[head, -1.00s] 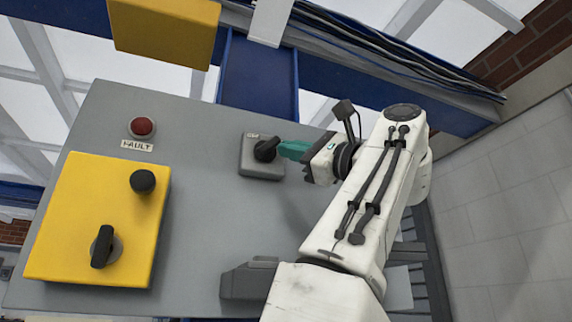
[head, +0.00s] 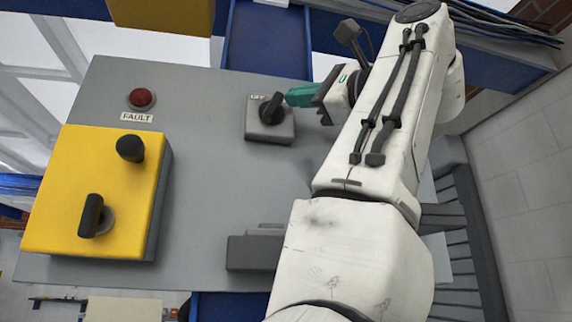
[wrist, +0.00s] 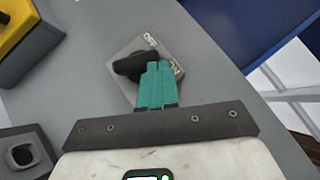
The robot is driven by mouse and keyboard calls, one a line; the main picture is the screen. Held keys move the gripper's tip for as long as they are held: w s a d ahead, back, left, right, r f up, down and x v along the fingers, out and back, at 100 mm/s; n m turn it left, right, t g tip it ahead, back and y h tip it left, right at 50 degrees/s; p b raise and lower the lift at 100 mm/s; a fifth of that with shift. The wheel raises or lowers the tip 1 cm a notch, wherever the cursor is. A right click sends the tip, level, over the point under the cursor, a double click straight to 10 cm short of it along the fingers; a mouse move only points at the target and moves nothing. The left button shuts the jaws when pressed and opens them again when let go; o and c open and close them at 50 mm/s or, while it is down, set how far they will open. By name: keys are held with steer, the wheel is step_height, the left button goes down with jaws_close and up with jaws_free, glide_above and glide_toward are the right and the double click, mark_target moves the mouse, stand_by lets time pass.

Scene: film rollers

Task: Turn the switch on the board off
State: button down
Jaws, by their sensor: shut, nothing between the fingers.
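The switch is a black rotary knob (head: 271,108) on a small grey box (head: 270,133) fixed to the grey board (head: 215,185). In the head view its handle tilts up and to the right, beside an OFF label. In the wrist view the knob (wrist: 135,66) lies between the picture's left and the fingertips, with two labels on the plate. My gripper (head: 288,97) has teal fingers, closed together and empty. Its fingertips (wrist: 158,68) are at the right side of the knob, touching or very near; I cannot tell which. They partly cover the knob and plate in the wrist view.
A yellow box (head: 75,185) with two black controls stands out from the board at left. A red lamp (head: 142,98) marked FAULT is above it. A dark grey block (head: 253,252) sits low on the board. My arm covers the board's right side.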

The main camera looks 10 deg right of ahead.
steer(key=shift+a+r+p, duration=0.45)
steer(key=shift+r+p, duration=0.05)
steer(key=shift+r, duration=0.15)
steer(key=shift+a+r+p, duration=0.45)
steer(key=shift+r, duration=0.2)
steer(key=shift+w, duration=0.1)
stand_by(0.9)
